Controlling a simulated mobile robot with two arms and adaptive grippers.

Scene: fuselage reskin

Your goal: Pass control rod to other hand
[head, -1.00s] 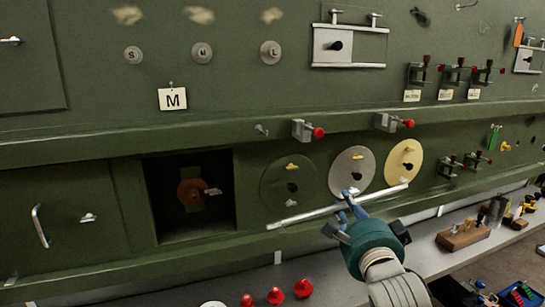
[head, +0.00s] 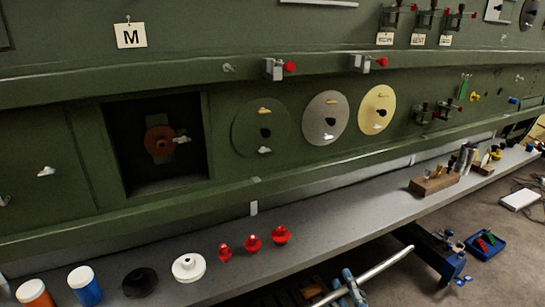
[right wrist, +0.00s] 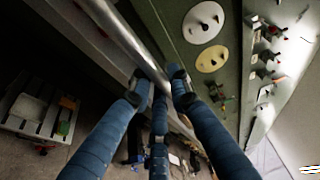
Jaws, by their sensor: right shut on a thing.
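The control rod (head: 372,271) is a long pale metal bar at the bottom of the head view, slanting up to the right. Its lower left end is cut off or hidden there. My right gripper (head: 343,291) has blue fingers and is shut on the rod, in front of the grey shelf. In the right wrist view the rod (right wrist: 128,38) runs diagonally between the fingertips of the right gripper (right wrist: 158,84). My left gripper is not in view.
A green panel holds round plates (head: 325,118) and a dark square opening (head: 157,147). The grey shelf (head: 330,215) bears red knobs (head: 253,243), a white flanged part (head: 188,267), and a wooden block (head: 434,184). A blue tray (head: 486,245) lies at the lower right.

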